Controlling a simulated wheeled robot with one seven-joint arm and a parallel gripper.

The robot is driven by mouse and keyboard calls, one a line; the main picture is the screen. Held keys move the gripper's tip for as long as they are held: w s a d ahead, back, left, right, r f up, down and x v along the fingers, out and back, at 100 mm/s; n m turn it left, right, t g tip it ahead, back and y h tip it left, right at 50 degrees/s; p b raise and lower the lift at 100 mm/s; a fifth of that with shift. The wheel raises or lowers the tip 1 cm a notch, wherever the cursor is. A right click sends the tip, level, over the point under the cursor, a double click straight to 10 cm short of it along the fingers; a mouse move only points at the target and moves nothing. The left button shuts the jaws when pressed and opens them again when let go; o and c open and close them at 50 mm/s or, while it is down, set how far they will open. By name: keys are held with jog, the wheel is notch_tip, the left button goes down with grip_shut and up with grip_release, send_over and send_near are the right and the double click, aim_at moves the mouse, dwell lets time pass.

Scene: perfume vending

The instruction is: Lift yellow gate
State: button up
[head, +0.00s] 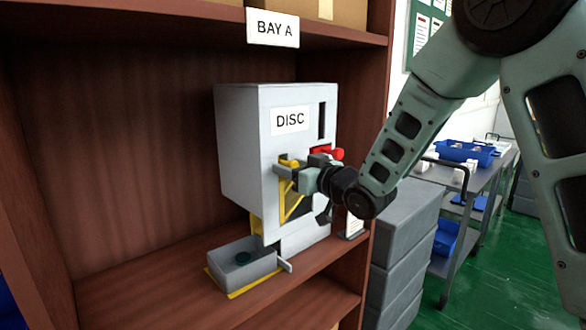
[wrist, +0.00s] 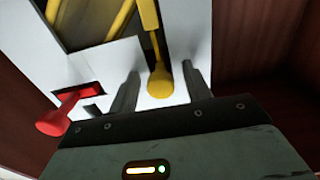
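The yellow gate (head: 293,201) is on the front of the white machine marked DISC (head: 237,140). Its yellow bars and round yellow knob (wrist: 160,82) show in the wrist view. In the head view, my gripper (head: 285,171) is at the machine's front by the knob and hides part of the gate. In the wrist view, my gripper (wrist: 160,88) is open, with one finger on each side of the knob. A gap shows between each finger and the knob. The gate's lower part reaches down toward the machine's outlet.
A red handle (head: 337,154) sticks out beside the gate; it also shows in the wrist view (wrist: 58,118). A grey tray (head: 228,262) holding a dark disc stands below the outlet on the shelf (head: 140,295). Shelf side walls flank the machine. Grey crates (head: 402,235) stand at right.

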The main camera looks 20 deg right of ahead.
jog(key=b+v, duration=1)
jog(key=v, duration=0.7)
jog(key=shift+s+b, duration=0.2)
jog(key=shift+b, duration=0.2)
jog(key=shift+d, duration=0.1)
jog(key=shift+f, duration=0.1)
